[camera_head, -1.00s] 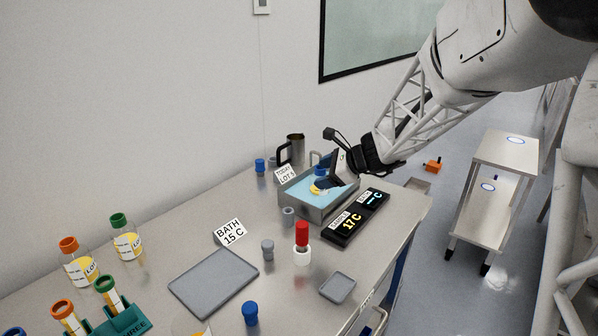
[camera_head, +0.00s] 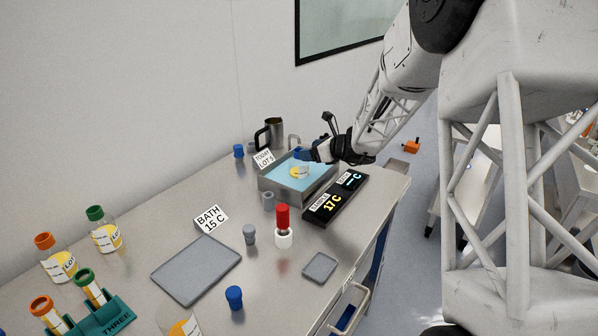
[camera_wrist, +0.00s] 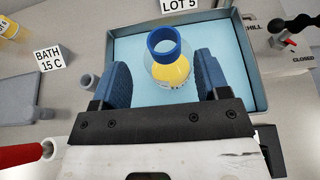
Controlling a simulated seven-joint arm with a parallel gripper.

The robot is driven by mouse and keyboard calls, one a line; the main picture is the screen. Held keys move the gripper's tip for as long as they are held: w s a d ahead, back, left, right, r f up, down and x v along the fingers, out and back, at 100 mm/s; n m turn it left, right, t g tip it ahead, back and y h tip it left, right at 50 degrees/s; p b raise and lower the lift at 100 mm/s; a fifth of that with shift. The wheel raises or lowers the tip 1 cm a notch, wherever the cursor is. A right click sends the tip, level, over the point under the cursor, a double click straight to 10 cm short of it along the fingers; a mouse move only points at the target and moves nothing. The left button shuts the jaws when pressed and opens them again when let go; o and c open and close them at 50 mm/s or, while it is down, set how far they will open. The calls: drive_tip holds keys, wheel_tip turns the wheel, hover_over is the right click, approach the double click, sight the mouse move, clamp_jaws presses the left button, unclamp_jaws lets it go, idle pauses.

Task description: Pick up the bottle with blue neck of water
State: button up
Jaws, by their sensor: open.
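The bottle with the blue neck (camera_wrist: 165,62) stands in the light-blue water of a metal bath (camera_wrist: 255,65). In the head view my gripper (camera_head: 312,154) reaches in over the bath from the right. I see no grip on the bottle.
A black temperature display (camera_head: 335,199) stands close in front of the bath. A metal jug (camera_head: 273,134) and a "LOT 5" card (camera_wrist: 180,4) stand behind it. A red-topped piece (camera_head: 283,225) and grey tray (camera_head: 196,269) are nearer. Lab bottles (camera_head: 104,230) stand left.

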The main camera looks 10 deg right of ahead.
sight(295, 152)
drive_tip(key=shift+x, duration=1.3)
drive_tip(key=shift+x, duration=2.55)
drive_tip(key=shift+w+d, duration=0.15)
drive_tip(key=shift+c, duration=0.2)
clamp_jaws()
drive_tip(key=shift+r, duration=0.1)
drive_tip(key=shift+r, duration=4.95)
